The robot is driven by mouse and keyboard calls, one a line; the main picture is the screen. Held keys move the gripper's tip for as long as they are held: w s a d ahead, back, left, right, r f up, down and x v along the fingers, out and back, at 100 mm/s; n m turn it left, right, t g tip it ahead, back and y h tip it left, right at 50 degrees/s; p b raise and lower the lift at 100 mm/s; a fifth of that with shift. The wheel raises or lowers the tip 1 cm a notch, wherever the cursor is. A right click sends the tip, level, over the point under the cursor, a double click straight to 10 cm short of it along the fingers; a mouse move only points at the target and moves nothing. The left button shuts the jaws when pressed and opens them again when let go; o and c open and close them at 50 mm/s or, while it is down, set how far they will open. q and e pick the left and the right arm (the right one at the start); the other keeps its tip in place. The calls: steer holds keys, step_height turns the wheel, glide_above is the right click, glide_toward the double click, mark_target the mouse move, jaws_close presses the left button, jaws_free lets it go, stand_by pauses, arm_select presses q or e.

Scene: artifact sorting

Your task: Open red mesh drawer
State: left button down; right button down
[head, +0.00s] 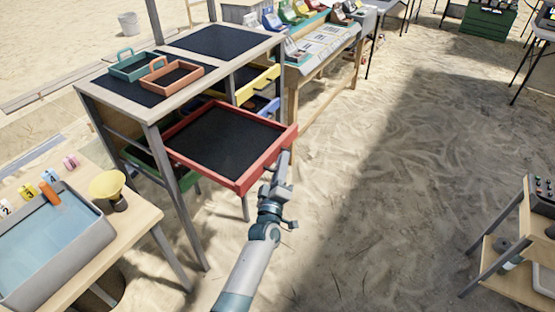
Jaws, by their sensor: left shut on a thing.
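The red mesh drawer (252,178), a red frame around a dark mesh bottom, sticks far out of the front of the wood-topped drawer unit (150,115). It looks empty. My left gripper (285,160) is at the drawer's front right side, shut on the red rim near the corner. Its fingertips are small and partly hidden against the rim. My right gripper is not in view.
Yellow (258,86) and blue (266,109) drawers are beside the red one, and a green drawer (150,160) is below. Teal (131,66) and orange (172,74) trays stand on top. A water basin (92,250) sits on a table at lower left.

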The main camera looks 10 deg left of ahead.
arm_select(q)
steer(key=shift+f, duration=0.1)
steer(key=c, duration=2.1)
jaws_free()
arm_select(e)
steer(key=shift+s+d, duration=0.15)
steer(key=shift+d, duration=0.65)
arm_select(q)
steer(key=shift+s, duration=0.1)
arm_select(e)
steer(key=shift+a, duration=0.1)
